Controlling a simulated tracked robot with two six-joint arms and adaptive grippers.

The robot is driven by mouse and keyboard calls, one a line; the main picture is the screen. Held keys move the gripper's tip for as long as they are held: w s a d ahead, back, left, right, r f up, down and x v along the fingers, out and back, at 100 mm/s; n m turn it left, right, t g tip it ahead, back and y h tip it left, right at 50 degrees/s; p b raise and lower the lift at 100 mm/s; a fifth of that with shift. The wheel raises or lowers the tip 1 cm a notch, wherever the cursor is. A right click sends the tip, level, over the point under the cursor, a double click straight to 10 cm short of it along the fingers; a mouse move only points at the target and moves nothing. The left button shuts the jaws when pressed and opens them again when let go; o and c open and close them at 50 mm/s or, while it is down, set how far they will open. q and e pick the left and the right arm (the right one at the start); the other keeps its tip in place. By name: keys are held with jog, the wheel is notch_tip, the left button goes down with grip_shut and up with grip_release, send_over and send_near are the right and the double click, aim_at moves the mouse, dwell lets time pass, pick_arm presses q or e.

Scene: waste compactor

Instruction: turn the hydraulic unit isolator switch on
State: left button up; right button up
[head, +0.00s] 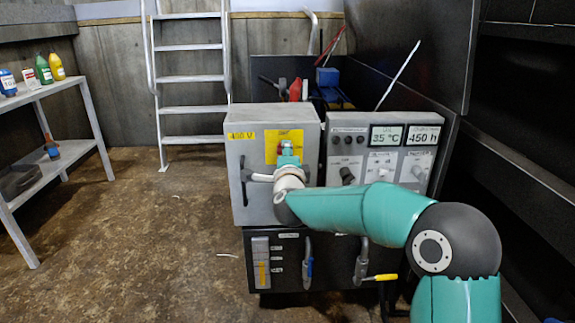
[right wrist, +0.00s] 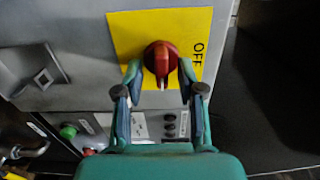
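The isolator switch is a red rotary knob (right wrist: 160,57) on a yellow plate (right wrist: 128,30), which also shows in the head view (head: 283,134) on the front of the grey cabinet (head: 243,190). The plate carries the word OFF, sideways, right of the knob in the right wrist view. The knob's handle with a white mark points down there, toward my gripper. My right gripper (right wrist: 160,78) is open, one fingertip on each side of the knob, with small gaps showing. In the head view the right gripper (head: 289,157) hides most of the knob. My left gripper is not in view.
A grey control panel with displays (head: 387,136) stands right of the cabinet. Below is a black panel with valve levers (head: 308,265). A shelf with bottles (head: 50,92) stands at left, a ladder (head: 190,108) behind.

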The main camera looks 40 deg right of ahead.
jog(key=v, duration=1.1)
jog(key=shift+s, duration=0.3)
jog(key=shift+f, duration=0.1)
notch_tip(320, 180, down, 19)
jog(key=w+a+n+g+y, duration=0.2)
jog(key=n+y, duration=0.1)
jog(key=s+a+f+n+g+y, duration=0.2)
jog(key=a+f+n, duration=0.15)
jog(key=f, duration=0.45)
jog(key=s+a+f+n+g+y, duration=0.2)
jog(key=s+a+f, duration=0.15)
jog(key=f, duration=0.55)
jog(key=s+a+f+n+g+y, duration=0.3)
jog(key=s+a+f+n, duration=0.25)
jog(key=s+f, duration=0.2)
jog(key=s+a+f+n+g+y, duration=0.2)
jog(key=s+a+f+n+g, duration=0.15)
jog(key=s+a+f, duration=0.4)
jog(key=s+a+r+n+g+y, duration=0.1)
jog(key=s+n+g+y, duration=0.1)
jog(key=s+n, duration=0.4)
notch_tip(320, 180, up, 38)
jog(key=s+m+p, duration=0.1)
jog(key=p, duration=3.7)
jog(key=shift+a+r+p, duration=0.15)
jog(key=shift+r+p, duration=0.1)
jog(key=shift+p, duration=0.1)
